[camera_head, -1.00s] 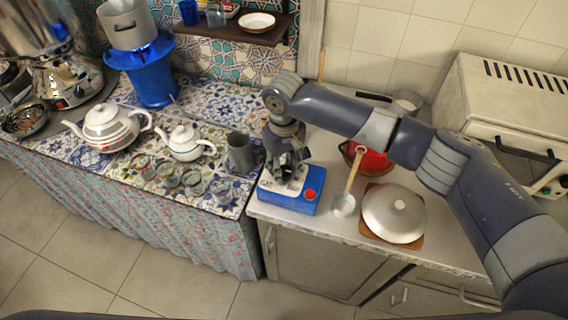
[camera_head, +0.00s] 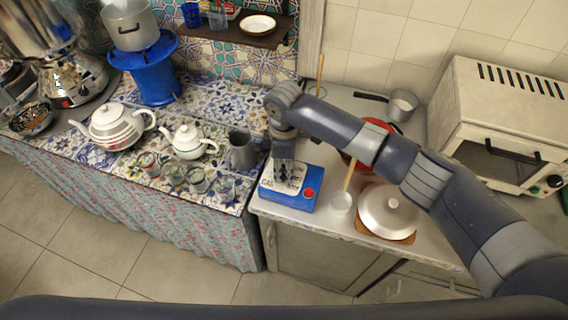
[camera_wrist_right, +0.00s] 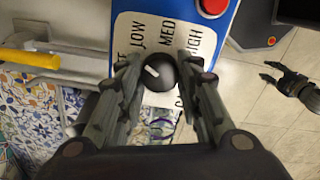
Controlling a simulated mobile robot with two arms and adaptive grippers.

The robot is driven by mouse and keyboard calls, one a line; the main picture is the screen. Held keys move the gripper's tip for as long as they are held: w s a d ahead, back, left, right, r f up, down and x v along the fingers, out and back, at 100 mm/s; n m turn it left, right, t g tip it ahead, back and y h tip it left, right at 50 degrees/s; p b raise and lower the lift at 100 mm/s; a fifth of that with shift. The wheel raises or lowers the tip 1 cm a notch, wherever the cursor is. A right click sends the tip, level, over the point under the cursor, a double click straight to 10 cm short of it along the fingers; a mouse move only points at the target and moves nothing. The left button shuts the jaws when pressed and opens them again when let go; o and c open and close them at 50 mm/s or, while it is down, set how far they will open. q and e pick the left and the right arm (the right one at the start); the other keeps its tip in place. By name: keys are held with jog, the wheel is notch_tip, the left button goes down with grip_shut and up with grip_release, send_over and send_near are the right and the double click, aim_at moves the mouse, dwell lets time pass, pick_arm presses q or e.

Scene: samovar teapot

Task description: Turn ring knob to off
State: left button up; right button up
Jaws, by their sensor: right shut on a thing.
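The blue control box (camera_head: 288,203) stands at the front left of the metal counter. Its pale label panel, also in the right wrist view (camera_wrist_right: 168,33), reads LOW, MED and HIGH, with part of another word at the left. The ring knob (camera_wrist_right: 159,73) is round and black; its white mark slants to the upper left. My right gripper (camera_head: 284,180) points down over the box; in the wrist view its fingers (camera_wrist_right: 160,66) are closed on the knob from both sides. In the head view the gripper hides the knob. My left gripper (camera_wrist_right: 290,84) shows over the floor, fingers apart, empty.
A red button (camera_head: 309,192) sits on the box's right corner. A grey mug (camera_head: 242,151) stands close at left, with glasses and teapots beyond.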

aim_at(284, 170)
jog(key=n, duration=0.5)
jog(key=shift+n, duration=0.4)
dwell(0.3)
jog(key=o, duration=1.1)
jog(key=shift+r, duration=0.2)
notch_tip(284, 170, up, 12)
jog(key=shift+f, duration=0.15)
